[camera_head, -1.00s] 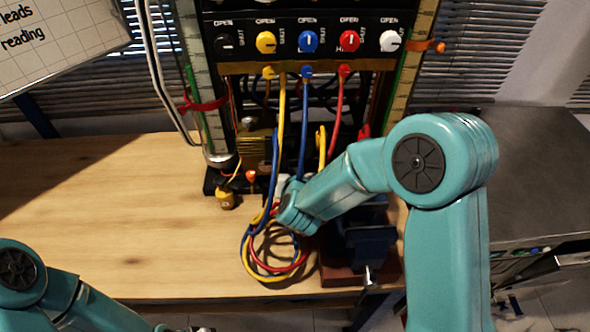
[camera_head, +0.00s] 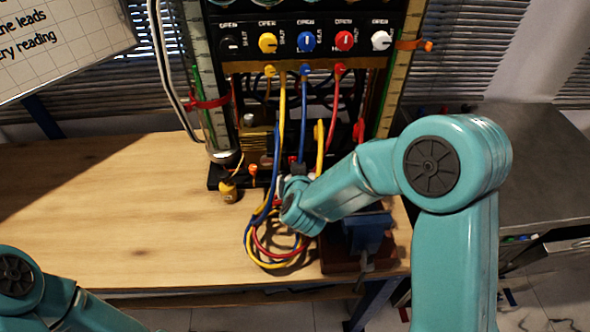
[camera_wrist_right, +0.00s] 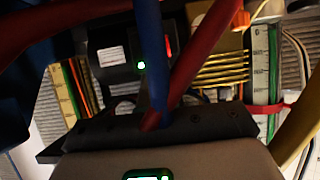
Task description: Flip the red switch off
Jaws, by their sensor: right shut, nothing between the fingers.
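A small red switch (camera_wrist_right: 169,46) shows in the right wrist view, partly behind the blue and red hoses. It sits on a black box (camera_wrist_right: 117,67) with a white label and a lit green lamp (camera_wrist_right: 141,65). Its lever position cannot be made out. In the head view my right arm reaches to the foot of the rig. My right gripper (camera_head: 294,181) is shut and empty there, among the hoses and in front of the rig; its fingertips are partly hidden. My left gripper is out of frame; only part of my left arm shows at the lower left.
Looped yellow, blue and red hoses (camera_head: 262,262) hang beside my right gripper. A blue vise (camera_head: 368,232) stands to its right. A row of coloured knobs (camera_head: 307,41) is above. A yellow weight (camera_head: 228,191) stands left. The left wooden bench top (camera_head: 110,200) is clear.

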